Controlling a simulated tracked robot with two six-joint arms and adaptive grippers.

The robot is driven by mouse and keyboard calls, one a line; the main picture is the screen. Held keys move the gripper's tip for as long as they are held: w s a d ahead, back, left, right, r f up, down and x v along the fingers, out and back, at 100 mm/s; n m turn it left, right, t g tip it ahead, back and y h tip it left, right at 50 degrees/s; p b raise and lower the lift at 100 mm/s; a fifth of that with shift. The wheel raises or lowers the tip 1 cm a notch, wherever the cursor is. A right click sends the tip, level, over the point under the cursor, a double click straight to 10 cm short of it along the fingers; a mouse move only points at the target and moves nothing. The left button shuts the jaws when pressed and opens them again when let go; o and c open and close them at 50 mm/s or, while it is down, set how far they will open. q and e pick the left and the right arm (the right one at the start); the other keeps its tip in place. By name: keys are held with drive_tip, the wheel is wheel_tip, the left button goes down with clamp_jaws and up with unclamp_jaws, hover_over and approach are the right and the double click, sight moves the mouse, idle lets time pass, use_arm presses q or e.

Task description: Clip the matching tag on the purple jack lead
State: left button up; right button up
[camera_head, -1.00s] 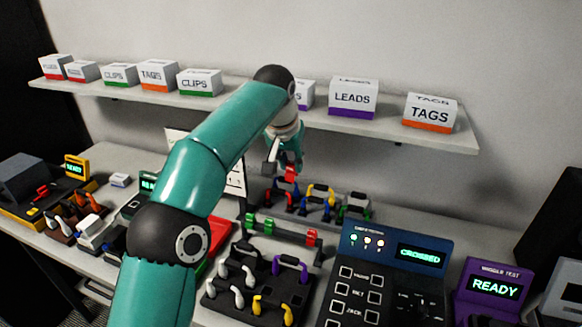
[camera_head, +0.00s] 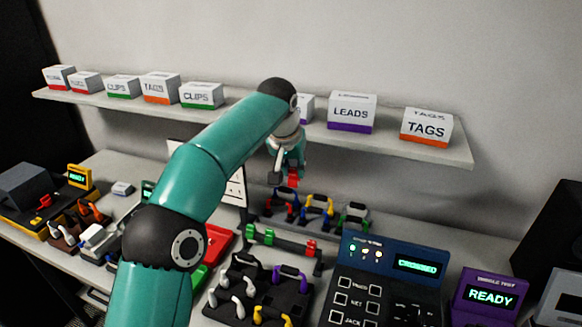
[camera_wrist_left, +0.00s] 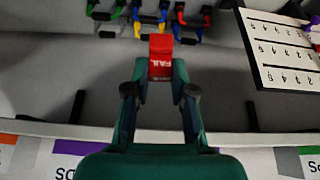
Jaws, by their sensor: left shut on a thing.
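My left gripper (camera_head: 288,177) hangs above the back of the bench, just in front of the shelf. It is shut on a red tag (camera_wrist_left: 160,60) that reads FAIL in the left wrist view. The tag also shows as a small red piece in the head view (camera_head: 293,180). A purple lead (camera_head: 290,271) sits on a black rack (camera_head: 237,285) at the front, with white, yellow and black leads; the tag is well apart from it. My right gripper is not in view.
A rack of blue, yellow and green leads (camera_head: 318,207) stands below the gripper. A rail with green and red clips (camera_head: 285,242) lies in front of it. A tester (camera_head: 395,270) reads CROSSED; a purple tester (camera_head: 490,297) reads READY. The shelf (camera_head: 390,145) holds labelled boxes.

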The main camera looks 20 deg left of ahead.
use_arm(q)
wheel_tip(320, 180, down, 7)
drive_tip(key=s+d+b, duration=0.2)
drive_tip(key=b, duration=0.7)
hover_over(289, 270)
drive_tip(key=shift+m+g, duration=0.3)
drive_tip(key=shift+g, duration=0.1)
wheel_tip(289, 270, down, 7)
drive_tip(key=shift+f, duration=0.1)
drive_tip(key=shift+f+b, duration=2.1)
drive_tip(key=shift+b, duration=0.1)
drive_tip(key=shift+f+b, duration=0.85)
drive_tip(key=shift+f, duration=0.1)
drive_tip(key=o, duration=1.4)
drive_tip(key=shift+o, duration=0.2)
